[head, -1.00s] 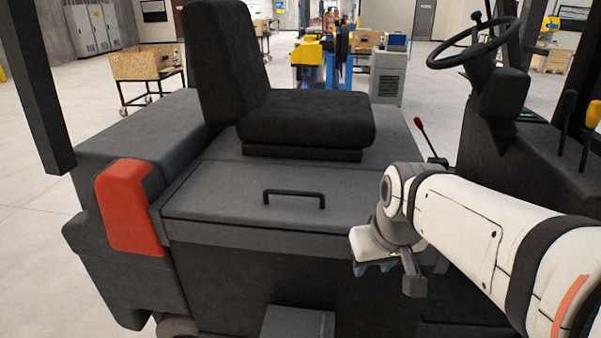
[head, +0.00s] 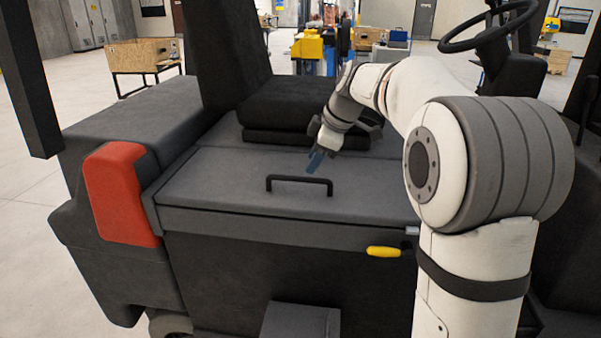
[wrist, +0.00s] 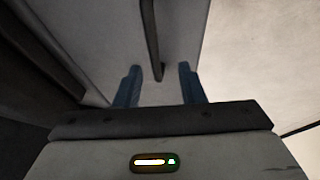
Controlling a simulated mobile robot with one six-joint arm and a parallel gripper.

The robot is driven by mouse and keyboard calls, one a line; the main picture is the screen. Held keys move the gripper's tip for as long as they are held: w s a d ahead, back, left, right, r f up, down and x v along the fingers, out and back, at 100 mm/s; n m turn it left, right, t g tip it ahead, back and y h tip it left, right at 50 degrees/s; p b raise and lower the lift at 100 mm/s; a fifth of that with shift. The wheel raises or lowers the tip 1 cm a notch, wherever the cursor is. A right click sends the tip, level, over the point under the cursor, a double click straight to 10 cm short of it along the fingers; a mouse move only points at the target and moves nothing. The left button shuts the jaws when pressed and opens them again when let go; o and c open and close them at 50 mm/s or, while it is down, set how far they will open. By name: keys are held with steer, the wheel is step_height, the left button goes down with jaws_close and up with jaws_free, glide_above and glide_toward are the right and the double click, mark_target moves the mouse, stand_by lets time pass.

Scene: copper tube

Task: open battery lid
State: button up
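The battery lid (head: 215,187) is a flat dark grey panel in front of the seat, lying closed. A black bar handle (head: 300,179) stands up from it. My gripper (head: 317,161) points down with blue fingers, just behind the handle's right half as seen in the head view. In the wrist view my gripper (wrist: 158,72) has its two blue fingers apart. The handle (wrist: 151,40) runs up from between the fingertips there, with lid surface (wrist: 100,35) on both sides. I cannot tell whether the fingers touch the handle.
The black seat (head: 285,108) stands behind the lid, close to my wrist. A red-orange block (head: 120,195) is at the left corner. A yellow grip (head: 383,251) shows on the front at right. The steering wheel (head: 490,25) is upper right.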

mark_target(302, 178)
steer(key=x, duration=0.5)
steer(key=shift+f, duration=0.1)
steer(key=shift+w+a+f, duration=0.45)
steer(key=shift+w+f, duration=0.2)
steer(key=shift+w, duration=0.05)
steer(key=shift+w+a, duration=0.1)
steer(key=shift+w, duration=0.15)
steer(key=c, duration=0.4)
steer(key=shift+s+r, duration=0.1)
jaws_close()
steer(key=shift+r, duration=0.1)
